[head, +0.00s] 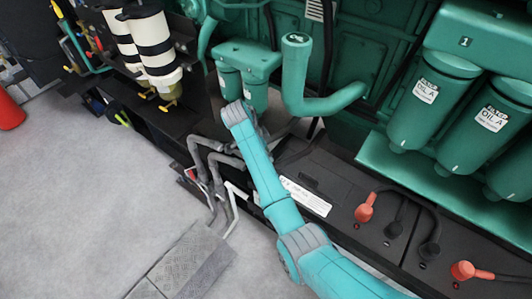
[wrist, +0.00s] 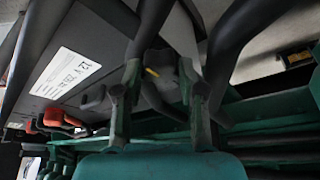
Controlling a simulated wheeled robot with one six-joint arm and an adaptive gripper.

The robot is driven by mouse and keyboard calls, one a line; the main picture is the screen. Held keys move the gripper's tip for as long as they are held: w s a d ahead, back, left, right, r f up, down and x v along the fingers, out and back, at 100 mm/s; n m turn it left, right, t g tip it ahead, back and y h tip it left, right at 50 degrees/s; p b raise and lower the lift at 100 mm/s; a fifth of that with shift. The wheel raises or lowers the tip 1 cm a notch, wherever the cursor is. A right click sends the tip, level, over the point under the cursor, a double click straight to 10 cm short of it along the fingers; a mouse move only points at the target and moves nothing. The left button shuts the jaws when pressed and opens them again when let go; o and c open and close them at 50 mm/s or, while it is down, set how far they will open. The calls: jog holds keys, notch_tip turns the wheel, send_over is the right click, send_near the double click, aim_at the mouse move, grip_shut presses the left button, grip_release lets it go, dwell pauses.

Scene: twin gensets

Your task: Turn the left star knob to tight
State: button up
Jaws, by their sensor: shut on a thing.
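In the wrist view, the two fingers of my gripper (wrist: 160,80) reach up from the teal wrist housing. They are shut on a dark part with a small yellow mark (wrist: 152,72), which seems to be the left star knob. Its star shape is not clear, as the fingers and shadow cover most of it. I cannot read its turned position. In the head view, my arm reaches down beside the black battery box (head: 325,190). The fingers and the knob are hidden there behind my wrist.
Grey bent pipes (head: 205,160) stand just left of my wrist. Battery terminals with red caps (head: 364,212) lie to the right. Green oil filters (head: 430,100) and a green elbow pipe (head: 296,75) stand behind. Grey floor (head: 80,190) is open at the left.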

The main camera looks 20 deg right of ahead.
dwell(0.4)
jog(key=o, duration=1.1)
jog(key=shift+o, duration=0.2)
jog(key=a+r, duration=0.2)
jog(key=a, duration=0.5)
jog(key=a+r, duration=0.2)
jog(key=a, duration=0.5)
jog(key=shift+r, duration=0.3)
jog(key=shift+w, duration=0.1)
